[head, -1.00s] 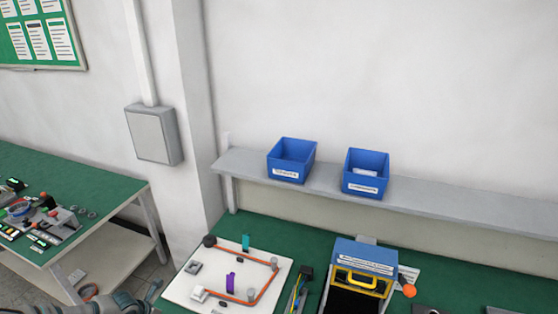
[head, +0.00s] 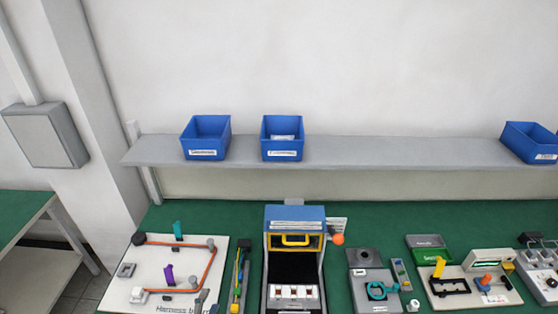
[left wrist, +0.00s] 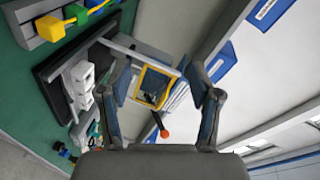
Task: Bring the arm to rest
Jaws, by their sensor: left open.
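My left gripper (left wrist: 160,80) is open in the left wrist view, its two dark fingers spread with nothing held between them. Beyond the fingers shows the blue-topped station with a yellow frame (left wrist: 152,84), apart from the fingertips as far as I can tell. In the head view, only grey tips of my left gripper (head: 217,303) seem to show at the bottom edge, by the harness board; the rest is out of frame. My right gripper is in neither view.
The green bench holds a white harness board (head: 150,285), the blue-topped station (head: 295,214), a grey fixture (head: 365,258) and more fixtures at right. A grey shelf (head: 360,153) above carries blue bins (head: 206,140). The wall above is clear.

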